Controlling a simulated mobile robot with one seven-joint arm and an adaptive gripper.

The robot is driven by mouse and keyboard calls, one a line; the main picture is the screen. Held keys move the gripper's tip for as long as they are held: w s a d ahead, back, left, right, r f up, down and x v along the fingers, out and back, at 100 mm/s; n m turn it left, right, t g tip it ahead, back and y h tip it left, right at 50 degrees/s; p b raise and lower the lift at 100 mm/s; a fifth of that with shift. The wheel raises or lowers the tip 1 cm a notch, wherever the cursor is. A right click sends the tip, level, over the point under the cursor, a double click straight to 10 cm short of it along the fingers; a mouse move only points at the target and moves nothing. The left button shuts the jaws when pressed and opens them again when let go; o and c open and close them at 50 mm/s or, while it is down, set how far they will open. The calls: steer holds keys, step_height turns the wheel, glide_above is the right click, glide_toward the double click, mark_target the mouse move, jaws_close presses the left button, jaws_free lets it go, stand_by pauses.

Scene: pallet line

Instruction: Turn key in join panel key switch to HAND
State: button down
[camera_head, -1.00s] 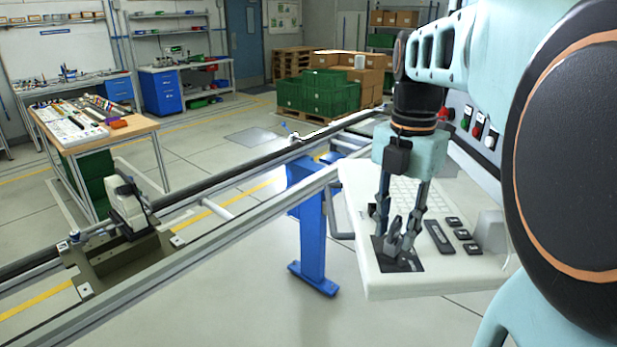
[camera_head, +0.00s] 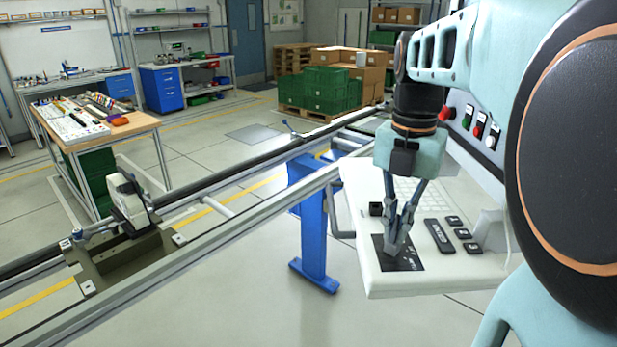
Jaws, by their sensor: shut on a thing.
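My gripper (camera_head: 396,244) points down over the white control panel (camera_head: 400,284) at the right. Its fingers are closed together at the dark plate (camera_head: 412,260) near the panel's front left corner. The key switch and key are hidden between and behind the fingertips, so the key's position cannot be read. Small pale markings show on the plate, too small to read. The fingers look shut on the key.
Black buttons (camera_head: 438,236) and a small black knob (camera_head: 376,209) are close to the gripper on the panel. Red, green and white buttons (camera_head: 479,131) are on the cabinet behind. A rail line (camera_head: 215,232) with a blue post (camera_head: 313,235) runs at left.

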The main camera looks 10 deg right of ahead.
steer(key=n, duration=0.2)
steer(key=shift+n, duration=0.4)
steer(key=c, duration=2)
jaws_free()
steer(key=shift+o, duration=0.2)
steer(key=o, duration=0.4)
steer(key=shift+r+p, duration=0.15)
steer(key=shift+p, duration=0.2)
steer(key=shift+r+p, duration=1.9)
steer(key=shift+r, duration=1.45)
